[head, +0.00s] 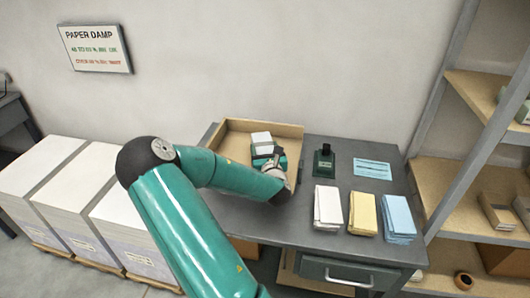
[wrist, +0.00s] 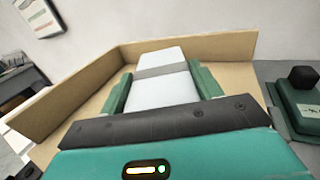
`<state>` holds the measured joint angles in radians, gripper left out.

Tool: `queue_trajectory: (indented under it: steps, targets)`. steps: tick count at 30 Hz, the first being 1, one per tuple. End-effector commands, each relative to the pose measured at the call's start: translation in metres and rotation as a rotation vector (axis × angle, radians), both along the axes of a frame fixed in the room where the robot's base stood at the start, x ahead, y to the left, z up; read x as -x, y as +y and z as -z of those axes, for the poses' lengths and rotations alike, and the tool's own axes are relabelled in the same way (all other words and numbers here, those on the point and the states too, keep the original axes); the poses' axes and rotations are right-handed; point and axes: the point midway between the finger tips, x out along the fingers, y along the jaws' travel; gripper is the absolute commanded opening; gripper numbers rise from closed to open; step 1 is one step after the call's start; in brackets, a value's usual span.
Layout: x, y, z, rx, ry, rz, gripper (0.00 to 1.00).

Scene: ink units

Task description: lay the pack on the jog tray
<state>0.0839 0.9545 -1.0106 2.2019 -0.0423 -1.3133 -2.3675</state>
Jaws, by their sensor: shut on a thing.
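A white pack (wrist: 165,85) with a grey band is between the two green fingers of my gripper (wrist: 163,90) in the wrist view. In the head view the pack (head: 261,139) shows at the end of my arm, and my gripper (head: 268,157) is shut on it. The jog tray (head: 225,142) is a tan wooden tray with raised walls at the back left of the grey table. Its walls (wrist: 190,47) rise behind the pack in the wrist view. The pack is within the tray's outline. I cannot tell whether it touches the tray floor.
White (head: 327,207), yellow (head: 363,213) and blue (head: 397,218) stacks line the front right. Shelving (head: 470,150) stands at the right.

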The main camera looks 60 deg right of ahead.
Motion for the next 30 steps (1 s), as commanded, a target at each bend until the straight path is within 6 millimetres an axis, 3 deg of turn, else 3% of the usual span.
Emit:
queue_trajectory:
  steps: [3,14,15,18,30]
  targets:
    - [0.0007,-0.0004,0.0121,0.001,-0.001,0.0,0.28]
    - [0.0003,0.0,0.0153,0.002,-0.002,-0.001,0.28]
    - [0.0004,0.0002,0.0162,0.0,-0.001,-0.001,0.67]
    - [0.0004,0.0003,0.0159,0.001,-0.002,-0.001,0.85]
    - [0.0019,0.0018,0.0123,0.0,-0.001,-0.001,0.85]
